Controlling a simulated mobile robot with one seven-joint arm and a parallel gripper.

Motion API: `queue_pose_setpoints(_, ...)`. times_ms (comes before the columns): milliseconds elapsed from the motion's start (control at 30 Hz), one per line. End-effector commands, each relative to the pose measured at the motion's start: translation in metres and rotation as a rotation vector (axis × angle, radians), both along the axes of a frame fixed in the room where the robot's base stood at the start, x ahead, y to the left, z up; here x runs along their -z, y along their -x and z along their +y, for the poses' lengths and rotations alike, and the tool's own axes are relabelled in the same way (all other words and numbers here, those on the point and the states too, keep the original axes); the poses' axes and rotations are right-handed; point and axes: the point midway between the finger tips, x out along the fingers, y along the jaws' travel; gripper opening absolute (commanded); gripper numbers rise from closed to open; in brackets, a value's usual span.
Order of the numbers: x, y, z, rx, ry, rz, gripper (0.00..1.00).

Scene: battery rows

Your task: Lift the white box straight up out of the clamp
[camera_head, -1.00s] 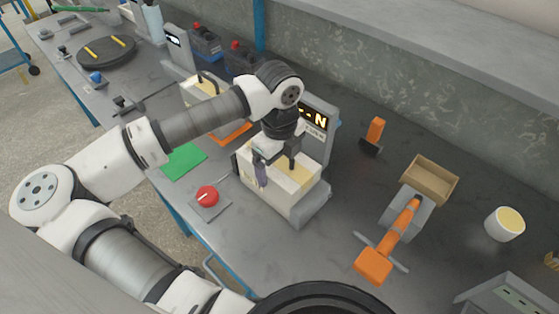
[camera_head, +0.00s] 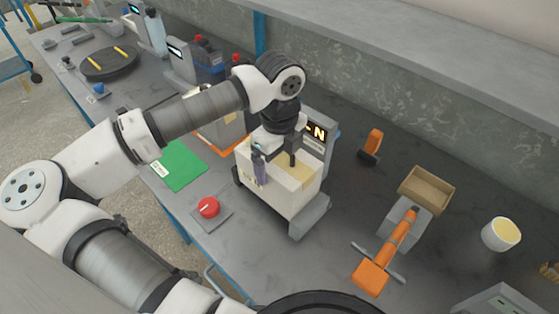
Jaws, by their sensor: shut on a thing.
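The white box (camera_head: 287,195) has a yellowish top and sits upright in the grey clamp (camera_head: 310,216), whose jaw shows at the box's right end. A dark part of the clamp shows at the box's left end. My gripper (camera_head: 275,167) points down over the box from above, shut on it, with one finger against the near face. The far finger's contact and the box's underside are hidden, so I cannot tell whether the box is fully clear of the clamp.
A display post (camera_head: 319,133) stands close behind the box. A red button (camera_head: 208,207) and a green mat (camera_head: 180,166) lie to the left. An orange-handled tool (camera_head: 390,250), a cardboard tray (camera_head: 427,190) and a white cup (camera_head: 501,234) stand to the right. A shelf overhangs the back.

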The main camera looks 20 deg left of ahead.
Motion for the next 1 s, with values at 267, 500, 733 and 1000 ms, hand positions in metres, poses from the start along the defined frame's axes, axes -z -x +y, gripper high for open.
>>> queue_pose_setpoints(267, -0.017, 0.0, 0.0, 0.0, -0.002, -0.003, 0.29)
queue_pose_setpoints(500, -0.029, 0.0, 0.0, 0.0, -0.001, -0.003, 0.29)
queue_pose_setpoints(733, -0.04, -0.001, 0.001, -0.001, -0.002, -0.002, 0.29)
queue_pose_setpoints(1000, -0.049, 0.0, 0.0, -0.001, -0.001, -0.003, 0.29)
